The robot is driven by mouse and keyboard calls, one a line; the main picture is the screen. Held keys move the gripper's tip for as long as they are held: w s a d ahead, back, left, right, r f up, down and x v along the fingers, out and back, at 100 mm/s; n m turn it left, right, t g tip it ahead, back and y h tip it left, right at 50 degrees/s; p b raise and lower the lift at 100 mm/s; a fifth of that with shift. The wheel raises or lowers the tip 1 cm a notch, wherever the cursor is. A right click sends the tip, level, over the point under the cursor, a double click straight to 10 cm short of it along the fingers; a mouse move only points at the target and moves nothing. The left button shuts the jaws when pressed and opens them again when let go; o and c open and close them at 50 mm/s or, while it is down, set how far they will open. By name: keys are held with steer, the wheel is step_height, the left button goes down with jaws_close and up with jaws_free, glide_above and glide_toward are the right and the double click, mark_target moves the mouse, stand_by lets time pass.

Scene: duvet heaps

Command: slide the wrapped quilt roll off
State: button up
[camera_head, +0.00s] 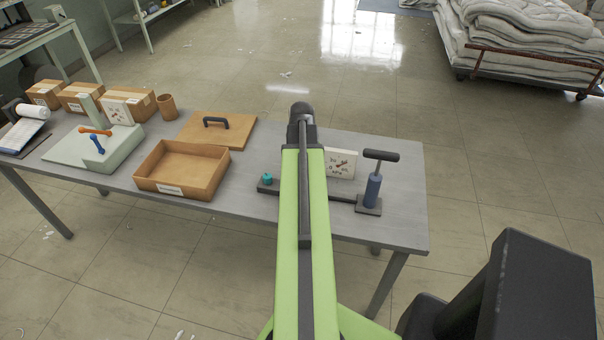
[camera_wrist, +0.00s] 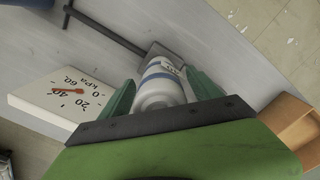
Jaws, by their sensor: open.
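The wrapped quilt roll, a small white cylinder (camera_wrist: 160,88) with a blue band and a label, shows in the wrist view on a dark grey base. My gripper (camera_wrist: 160,82) is open, with one green finger on each side of the roll. Whether the fingers touch it I cannot tell. The roll's near end is partly hidden by my gripper's body.
A white kPa gauge (camera_wrist: 62,92) stands close beside my gripper. A blue pump with a T-handle (camera_head: 373,186) stands at the table's right end. An open tan tray (camera_head: 183,187) and its handled lid (camera_head: 190,128) lie left of my arm. A dark rod (camera_wrist: 105,27) runs to the base.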

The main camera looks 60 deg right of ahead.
steer(key=shift+f, duration=0.25)
steer(key=shift+c, duration=0.4)
steer(key=c, duration=1.4)
steer(key=shift+r+p, duration=2.75)
steer(key=shift+p, duration=0.1)
steer(key=shift+c, duration=0.3)
